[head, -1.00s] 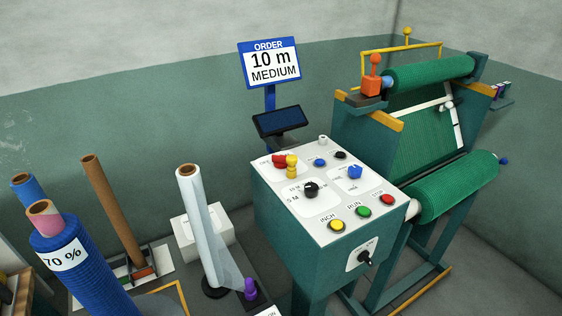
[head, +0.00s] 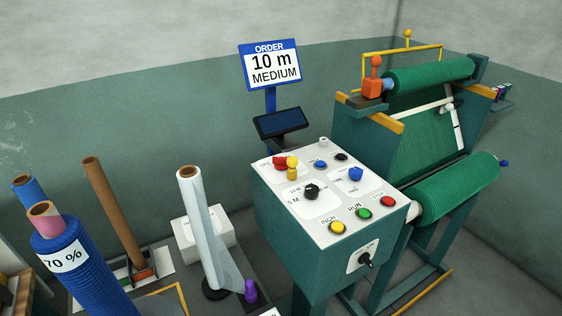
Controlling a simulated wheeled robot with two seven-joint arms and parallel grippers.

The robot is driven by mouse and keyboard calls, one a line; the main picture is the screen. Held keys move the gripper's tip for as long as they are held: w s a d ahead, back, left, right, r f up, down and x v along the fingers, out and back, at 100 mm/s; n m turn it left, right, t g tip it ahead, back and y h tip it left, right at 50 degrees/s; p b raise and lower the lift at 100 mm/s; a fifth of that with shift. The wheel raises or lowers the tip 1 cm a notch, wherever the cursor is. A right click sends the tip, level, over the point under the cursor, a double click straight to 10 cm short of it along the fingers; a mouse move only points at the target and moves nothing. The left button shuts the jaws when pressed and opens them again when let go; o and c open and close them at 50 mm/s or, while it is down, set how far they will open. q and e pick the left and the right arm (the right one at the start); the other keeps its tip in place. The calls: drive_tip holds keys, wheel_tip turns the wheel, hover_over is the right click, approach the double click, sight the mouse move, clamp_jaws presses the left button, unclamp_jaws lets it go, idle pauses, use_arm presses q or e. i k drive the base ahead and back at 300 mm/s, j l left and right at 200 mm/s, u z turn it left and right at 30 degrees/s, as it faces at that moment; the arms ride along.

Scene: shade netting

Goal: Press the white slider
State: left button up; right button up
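No part carries the name slider, so I cannot tell for certain which one it is. A small white knob (head: 448,106) sits at the upper right end of a pale bar (head: 425,107) across the green netting of the machine. Another small whitish knob (head: 323,142) stands at the back corner of the control box top (head: 315,222). Neither of my grippers is in view, and nothing touches either knob.
The box carries yellow (head: 337,228), green (head: 364,213) and red (head: 387,201) buttons and several knobs. An order sign (head: 270,65) reads 10 m MEDIUM. Netting rolls, including a blue one (head: 85,270), and a clear film roll (head: 200,230) stand at left.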

sight(448, 107)
drive_tip(key=l+z, duration=0.25)
drive_tip(key=l, duration=0.5)
drive_tip(key=l+z, duration=0.25)
drive_tip(key=l, duration=0.5)
